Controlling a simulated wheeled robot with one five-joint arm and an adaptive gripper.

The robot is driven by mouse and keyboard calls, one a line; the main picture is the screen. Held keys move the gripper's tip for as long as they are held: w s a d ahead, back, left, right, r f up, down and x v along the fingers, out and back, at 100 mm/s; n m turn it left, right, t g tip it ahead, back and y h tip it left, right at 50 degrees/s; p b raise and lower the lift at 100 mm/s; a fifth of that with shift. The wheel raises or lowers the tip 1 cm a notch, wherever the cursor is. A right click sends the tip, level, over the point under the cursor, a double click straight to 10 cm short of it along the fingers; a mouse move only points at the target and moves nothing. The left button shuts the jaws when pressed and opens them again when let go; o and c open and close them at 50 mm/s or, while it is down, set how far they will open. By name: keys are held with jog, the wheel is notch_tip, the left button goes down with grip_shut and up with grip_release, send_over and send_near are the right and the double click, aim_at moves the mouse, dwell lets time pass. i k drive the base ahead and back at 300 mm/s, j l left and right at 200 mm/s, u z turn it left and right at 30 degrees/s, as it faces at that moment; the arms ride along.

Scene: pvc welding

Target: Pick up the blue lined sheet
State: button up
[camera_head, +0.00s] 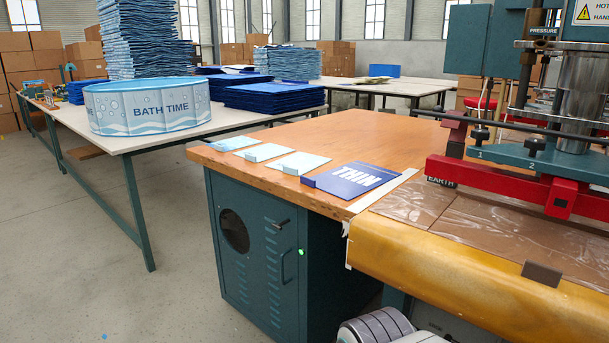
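Several flat sheets lie in a row along the front left edge of the wooden tabletop (370,140). Three are pale blue: a far one (232,143), a middle one (262,152) and a nearer, larger one (300,162). The nearest is a dark blue sheet (352,180) with large white letters. Each seems to have a raised or folded strip at its left edge. Line patterns are too small to make out, so I cannot tell which sheet is the lined one.
A red and teal welding press (540,160) stands right, above a brown film-covered bed (480,230). A teal cabinet (260,250) supports the wooden top. Left, a white table (190,140) holds a BATH TIME pool (150,105) and blue stacks.

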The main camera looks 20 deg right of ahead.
aim_at(348, 181)
jog(key=i+j+u, duration=0.3)
jog(key=i, duration=0.3)
jog(key=i+u, duration=0.3)
jog(key=i, duration=0.3)
